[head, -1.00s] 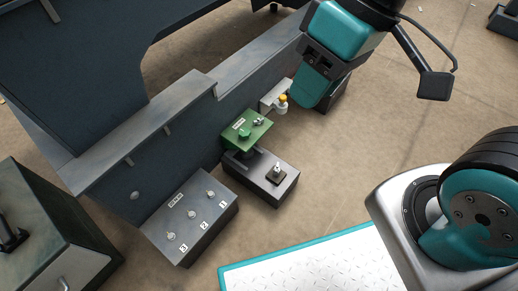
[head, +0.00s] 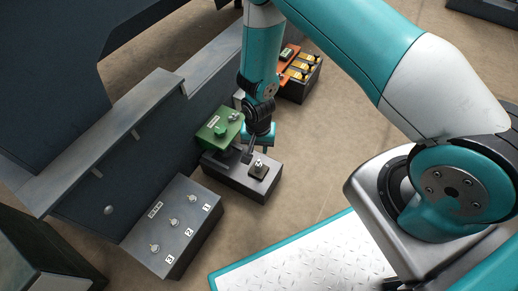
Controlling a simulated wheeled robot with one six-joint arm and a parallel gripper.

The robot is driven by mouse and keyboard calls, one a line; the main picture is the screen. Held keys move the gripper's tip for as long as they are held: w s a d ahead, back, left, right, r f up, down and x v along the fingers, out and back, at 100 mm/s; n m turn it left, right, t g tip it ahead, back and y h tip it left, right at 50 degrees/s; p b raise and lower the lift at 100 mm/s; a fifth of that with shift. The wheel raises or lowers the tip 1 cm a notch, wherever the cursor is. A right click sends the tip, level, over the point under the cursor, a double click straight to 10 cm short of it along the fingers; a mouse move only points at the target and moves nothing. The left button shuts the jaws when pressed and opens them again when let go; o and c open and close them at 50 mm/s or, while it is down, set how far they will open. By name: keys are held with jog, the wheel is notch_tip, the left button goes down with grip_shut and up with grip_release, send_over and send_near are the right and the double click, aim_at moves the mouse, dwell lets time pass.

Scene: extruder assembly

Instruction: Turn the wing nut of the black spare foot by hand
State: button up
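The small black foot (head: 257,170), with a pale fitting on top that looks like its wing nut, stands on a dark low box. The fitting is too small to make out its wings. My gripper (head: 250,152) points down above the back of that box, just behind and left of the black foot and apart from it in the picture. Its fingers are small and partly hidden by the teal gripper body, so I cannot tell whether they are open or shut. Nothing is seen held.
A grey box (head: 160,215) with numbered switches 1, 2 and 3 stands front left. A dark machine wall (head: 120,160) borders the left.

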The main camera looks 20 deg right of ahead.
aim_at(258, 162)
notch_tip(258, 162, down, 9)
jog(key=b, duration=0.8)
jog(key=shift+r, duration=0.1)
jog(key=shift+r+p, duration=0.4)
jog(key=shift+f, duration=0.1)
grip_shut()
